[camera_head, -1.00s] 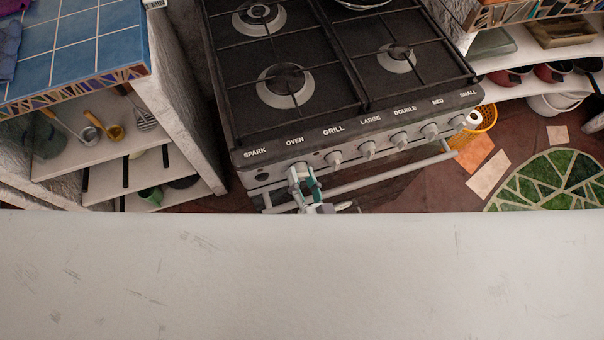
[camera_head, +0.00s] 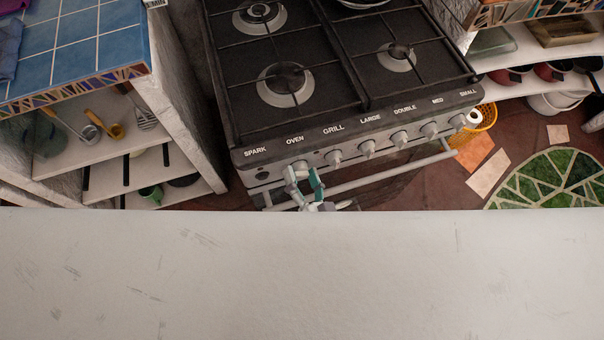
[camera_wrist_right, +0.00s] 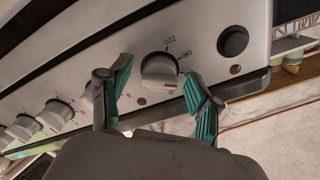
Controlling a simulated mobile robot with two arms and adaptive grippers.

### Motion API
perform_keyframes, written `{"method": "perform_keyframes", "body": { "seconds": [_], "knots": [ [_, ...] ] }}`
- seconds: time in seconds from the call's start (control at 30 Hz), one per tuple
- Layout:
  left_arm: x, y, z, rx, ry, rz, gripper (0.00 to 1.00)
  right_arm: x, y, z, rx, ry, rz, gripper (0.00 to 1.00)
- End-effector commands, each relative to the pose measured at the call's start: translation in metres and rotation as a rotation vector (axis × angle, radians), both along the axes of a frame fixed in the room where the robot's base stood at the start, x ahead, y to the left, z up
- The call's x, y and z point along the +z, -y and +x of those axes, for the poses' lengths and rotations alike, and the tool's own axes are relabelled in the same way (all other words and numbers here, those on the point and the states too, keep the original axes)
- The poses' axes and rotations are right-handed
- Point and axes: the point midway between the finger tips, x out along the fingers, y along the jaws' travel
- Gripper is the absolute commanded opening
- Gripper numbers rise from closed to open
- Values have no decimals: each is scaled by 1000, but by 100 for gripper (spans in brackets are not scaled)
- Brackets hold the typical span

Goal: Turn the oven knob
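The oven knob (camera_wrist_right: 160,72) is a round pale knob with temperature marks, including 180 and 220, around it in the right wrist view. In the head view it sits below the OVEN label on the stove front, largely covered by my right gripper (camera_head: 304,180). In the wrist view my right gripper (camera_wrist_right: 160,94) is open, with one teal-padded finger on each side of the knob's lower part. I see gaps between both pads and the knob; how deep the fingers reach is unclear. My left gripper is not in view.
More knobs (camera_head: 368,148) line the stove front to the right. A black button (camera_wrist_right: 233,42) is beside the oven knob in the wrist view. The oven's handle rail (camera_head: 390,175) runs below. Shelves (camera_head: 120,150) stand left of the stove (camera_head: 330,70).

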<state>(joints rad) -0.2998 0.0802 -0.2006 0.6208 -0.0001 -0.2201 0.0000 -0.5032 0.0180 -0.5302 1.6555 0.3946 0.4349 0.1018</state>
Motion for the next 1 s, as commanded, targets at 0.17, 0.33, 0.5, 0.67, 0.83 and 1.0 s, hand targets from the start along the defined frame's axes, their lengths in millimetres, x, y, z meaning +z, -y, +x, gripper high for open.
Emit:
{"method": "perform_keyframes", "body": {
  "seconds": [0.17, 0.33, 0.5, 0.67, 0.83, 1.0],
  "knots": [
    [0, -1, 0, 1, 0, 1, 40, 0, 0, 0, 0, 0, 0, 63],
    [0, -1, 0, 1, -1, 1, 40, -1, 4, -11, 1, -2, -2, 63],
    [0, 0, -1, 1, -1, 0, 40, -2, 13, -42, 2, -5, -4, 63],
    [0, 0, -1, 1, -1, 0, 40, -1, 24, -75, 2, -4, -2, 63],
    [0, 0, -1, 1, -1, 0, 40, -1, 33, -101, 1, -3, -1, 63],
    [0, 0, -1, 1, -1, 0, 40, 0, 37, -113, 0, 0, 0, 63]
  ]
}}
